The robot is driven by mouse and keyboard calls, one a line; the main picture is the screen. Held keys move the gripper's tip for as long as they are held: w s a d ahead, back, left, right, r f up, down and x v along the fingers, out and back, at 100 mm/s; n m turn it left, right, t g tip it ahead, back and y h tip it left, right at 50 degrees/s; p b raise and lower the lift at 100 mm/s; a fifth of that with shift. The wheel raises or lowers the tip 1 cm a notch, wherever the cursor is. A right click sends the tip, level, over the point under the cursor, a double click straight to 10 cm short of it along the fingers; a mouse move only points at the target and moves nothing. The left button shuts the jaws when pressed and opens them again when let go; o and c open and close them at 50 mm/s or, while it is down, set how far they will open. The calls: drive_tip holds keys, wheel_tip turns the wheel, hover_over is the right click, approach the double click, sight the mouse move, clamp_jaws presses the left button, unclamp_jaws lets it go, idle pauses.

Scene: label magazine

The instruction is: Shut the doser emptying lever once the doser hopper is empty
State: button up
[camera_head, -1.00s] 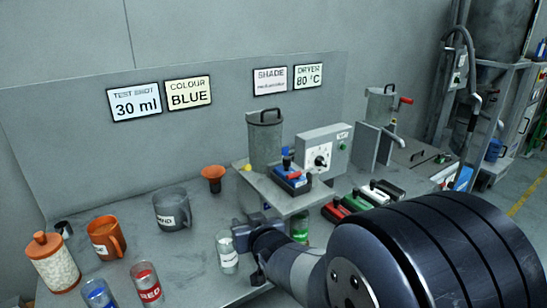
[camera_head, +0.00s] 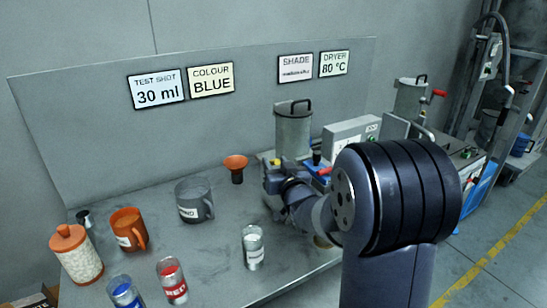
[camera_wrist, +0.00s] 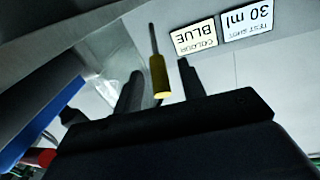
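The doser hopper (camera_head: 293,135) is a grey cylinder with a dark handle on its lid; its contents are hidden. The emptying lever (camera_wrist: 160,78), a thin rod with a yellow grip, shows in the wrist view between my gripper's two dark fingers (camera_wrist: 160,70), with a gap visible on both sides. In the head view my gripper (camera_head: 273,180) is at the left side of the doser, just below the hopper, and my arm hides much of the doser. The doser's grey control box (camera_head: 350,131) shows behind my arm.
A glass jar with white contents (camera_head: 253,248) stands near the bench front. A grey jug (camera_head: 193,203), an orange funnel (camera_head: 236,165), an orange mug (camera_head: 128,230), a pellet jar (camera_head: 77,255), and red (camera_head: 172,283) and blue (camera_head: 124,292) jars stand left. The dryer side is right.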

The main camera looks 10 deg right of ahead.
drive_tip(key=shift+w+a, duration=0.2)
drive_tip(key=shift+w, duration=1.15)
clamp_jaws()
